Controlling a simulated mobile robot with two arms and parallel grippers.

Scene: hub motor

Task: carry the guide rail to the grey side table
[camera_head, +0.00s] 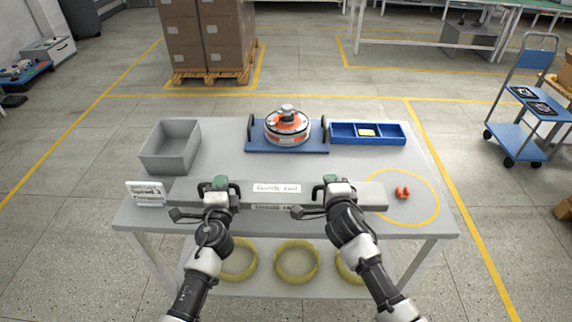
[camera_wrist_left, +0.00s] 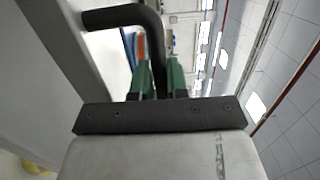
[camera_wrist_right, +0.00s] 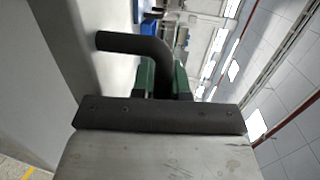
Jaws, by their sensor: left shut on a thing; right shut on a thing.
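The guide rail (camera_head: 258,189) is a long grey bar with a white label and two black handles, near the front of the work table in the head view. My left gripper (camera_head: 220,184) is shut on its left handle, and the left wrist view shows that black handle (camera_wrist_left: 125,16) between the green fingers (camera_wrist_left: 160,78). My right gripper (camera_head: 332,181) is shut on its right handle, and the right wrist view shows the handle (camera_wrist_right: 130,43) between the green fingers (camera_wrist_right: 163,78). I cannot tell whether the rail touches the tabletop. I cannot identify a separate grey side table.
On the work table (camera_head: 225,145) are a grey bin (camera_head: 170,157), a motor (camera_head: 287,127) on a blue base, a blue divided tray (camera_head: 350,141), a small sign (camera_head: 146,194) and orange pieces (camera_head: 403,193) inside a yellow circle. A blue cart (camera_head: 520,140) stands right. Pallet boxes (camera_head: 208,45) stand behind.

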